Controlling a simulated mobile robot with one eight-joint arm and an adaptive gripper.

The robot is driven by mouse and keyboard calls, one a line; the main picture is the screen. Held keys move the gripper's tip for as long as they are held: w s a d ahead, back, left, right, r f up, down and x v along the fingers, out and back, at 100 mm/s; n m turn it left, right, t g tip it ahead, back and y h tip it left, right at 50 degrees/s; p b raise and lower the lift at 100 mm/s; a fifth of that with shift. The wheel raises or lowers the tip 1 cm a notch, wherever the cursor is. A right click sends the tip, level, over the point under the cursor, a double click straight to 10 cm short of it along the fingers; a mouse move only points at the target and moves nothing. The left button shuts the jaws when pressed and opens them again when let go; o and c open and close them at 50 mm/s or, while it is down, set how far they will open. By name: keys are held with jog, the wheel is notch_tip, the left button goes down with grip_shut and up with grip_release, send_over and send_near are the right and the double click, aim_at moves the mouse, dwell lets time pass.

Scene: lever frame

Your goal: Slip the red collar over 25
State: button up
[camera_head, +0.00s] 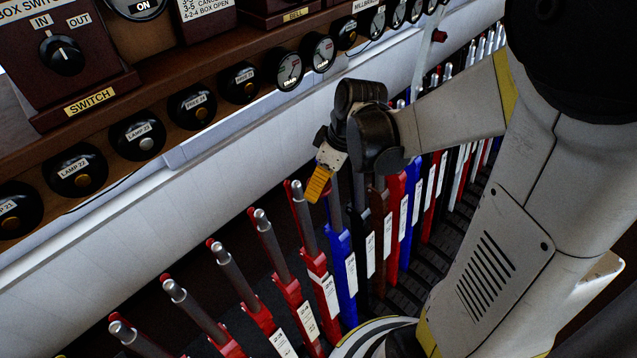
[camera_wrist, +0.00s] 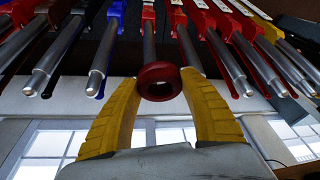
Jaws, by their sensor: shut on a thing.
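My gripper (camera_wrist: 159,80) has its yellow fingers on either side of the red collar (camera_wrist: 158,90), a thick ring with a dark hole, and is shut on it. In the wrist view a silver lever shaft (camera_wrist: 149,45) with a red upper part stands directly behind the collar. I cannot tell whether its tip is inside the ring or just behind it. In the head view my gripper (camera_head: 318,184) is beside the tops of the levers, close to a red lever (camera_head: 303,218).
More red levers (camera_head: 273,245) stand in a row towards the lower left. A blue lever (camera_head: 343,260) and further levers run close together to the upper right. A wooden shelf with lamp plungers (camera_head: 137,137) and a switch box (camera_head: 65,55) is behind the row.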

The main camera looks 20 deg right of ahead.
aim_at(299, 184)
jog(key=shift+w+a+f+b, duration=0.45)
jog(key=shift+w+a, duration=0.1)
jog(key=shift+w, duration=0.85)
jog(key=shift+w+a+f+b, duration=0.45)
jog(key=shift+w+a, duration=0.1)
jog(key=shift+w, duration=0.9)
jog(key=shift+w+a+f+b, duration=0.45)
jog(key=shift+w+a, duration=0.1)
jog(key=shift+w, duration=0.85)
jog(key=shift+f+b, duration=0.1)
jog(key=shift+b, duration=0.2)
jog(key=shift+s+d+f+b, duration=0.1)
jog(key=shift+s+f+b, duration=0.05)
jog(key=shift+f+b, duration=0.75)
jog(key=shift+s+d+f+b, duration=0.1)
jog(key=shift+s+f+b, duration=0.05)
jog(key=shift+f+b, duration=0.7)
jog(key=shift+s+f+b, duration=0.15)
jog(key=shift+f+b, duration=0.6)
jog(key=shift+f, duration=0.25)
jog(key=shift+f, duration=0.1)
jog(key=o, duration=1.3)
